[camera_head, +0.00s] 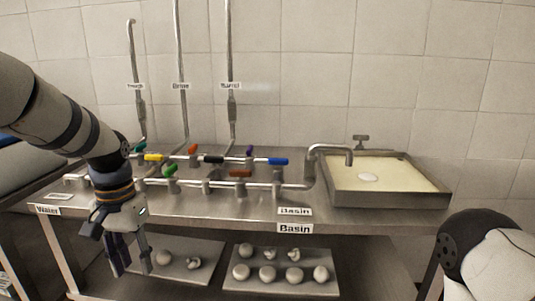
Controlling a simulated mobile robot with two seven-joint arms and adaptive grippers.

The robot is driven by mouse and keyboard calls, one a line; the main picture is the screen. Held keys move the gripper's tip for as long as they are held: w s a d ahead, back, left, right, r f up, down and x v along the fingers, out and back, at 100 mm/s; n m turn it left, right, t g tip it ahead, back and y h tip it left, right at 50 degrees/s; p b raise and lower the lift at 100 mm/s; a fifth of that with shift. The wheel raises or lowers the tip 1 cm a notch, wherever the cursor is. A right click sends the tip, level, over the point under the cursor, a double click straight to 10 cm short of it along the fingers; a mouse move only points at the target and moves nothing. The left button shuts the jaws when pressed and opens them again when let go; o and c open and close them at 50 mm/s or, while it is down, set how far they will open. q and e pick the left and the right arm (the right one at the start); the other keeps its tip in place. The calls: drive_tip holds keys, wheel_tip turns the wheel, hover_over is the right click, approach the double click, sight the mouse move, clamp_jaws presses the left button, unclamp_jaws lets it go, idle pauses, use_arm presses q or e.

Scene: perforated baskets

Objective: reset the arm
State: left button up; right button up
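My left arm comes in from the left, and its gripper (131,265) points down in front of the table's front edge, at the left. The two dark fingers stand apart with nothing visible between them, so it is open and empty. A white and black part of my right arm (487,255) shows at the bottom right corner. My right gripper is out of the picture.
A steel table (225,210) carries pipes with coloured valve handles, such as a blue one (278,161), and a basin (390,199) of pale liquid under a faucet (330,148). Below, trays (283,288) hold several pale round objects. My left forearm passes close to the valves.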

use_arm(q)
drive_tip(key=s+d+f, duration=0.1)
drive_tip(key=s+f, duration=0.6)
drive_tip(key=f, duration=0.3)
drive_tip(key=s+d+f, duration=0.1)
drive_tip(key=s+f, duration=0.7)
drive_tip(key=f, duration=0.3)
drive_tip(key=s+f, duration=0.2)
drive_tip(key=s, duration=0.9)
drive_tip(key=s+d+f+n+g, duration=0.1)
drive_tip(key=s+f, duration=0.1)
drive_tip(key=s, duration=0.9)
drive_tip(key=shift+s+d, duration=0.2)
use_arm(e)
drive_tip(key=shift+s, duration=0.25)
use_arm(q)
drive_tip(key=shift+f, duration=0.15)
